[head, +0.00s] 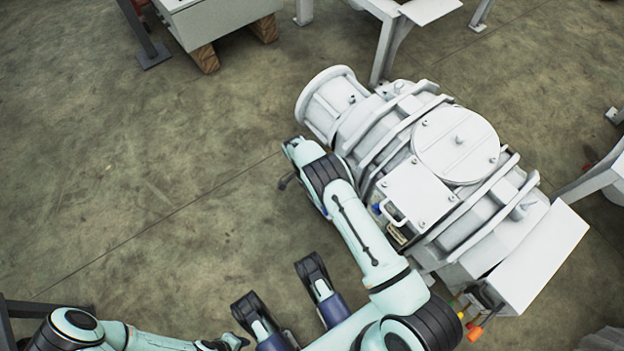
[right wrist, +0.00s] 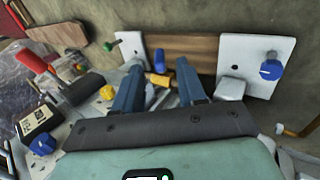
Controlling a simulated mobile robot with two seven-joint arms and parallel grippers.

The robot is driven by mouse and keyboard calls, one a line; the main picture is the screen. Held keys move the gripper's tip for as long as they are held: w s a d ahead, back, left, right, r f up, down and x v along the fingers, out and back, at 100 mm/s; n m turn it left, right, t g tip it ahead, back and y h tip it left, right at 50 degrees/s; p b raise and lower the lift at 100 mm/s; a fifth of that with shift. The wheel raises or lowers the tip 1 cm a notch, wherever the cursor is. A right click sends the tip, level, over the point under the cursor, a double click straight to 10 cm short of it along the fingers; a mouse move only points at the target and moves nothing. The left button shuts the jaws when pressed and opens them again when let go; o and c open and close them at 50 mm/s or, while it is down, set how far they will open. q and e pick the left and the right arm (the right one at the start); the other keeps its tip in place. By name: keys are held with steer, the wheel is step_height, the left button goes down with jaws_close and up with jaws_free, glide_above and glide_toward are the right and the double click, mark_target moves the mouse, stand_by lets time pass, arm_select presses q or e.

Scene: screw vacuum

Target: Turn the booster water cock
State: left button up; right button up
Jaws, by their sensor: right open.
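In the right wrist view, my right gripper (right wrist: 160,72) is open, with its two blue-grey fingers apart. A small yellow-orange handle (right wrist: 158,79), possibly the water cock, shows between the fingertips; I cannot tell whether they touch it. In the head view, my right arm reaches up along the near side of the large white booster pump (head: 455,145), and its gripper is not clearly visible.
Blue knobs (right wrist: 270,70), a yellow knob (right wrist: 107,92), a green knob (right wrist: 108,47) and a red handle (right wrist: 35,60) surround the right gripper. White plates and a wooden block (right wrist: 185,50) stand beyond the fingertips. Open floor (head: 150,170) lies left of the pump.

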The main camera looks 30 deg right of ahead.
steer(key=v, duration=0.9)
steer(key=shift+c, duration=0.3)
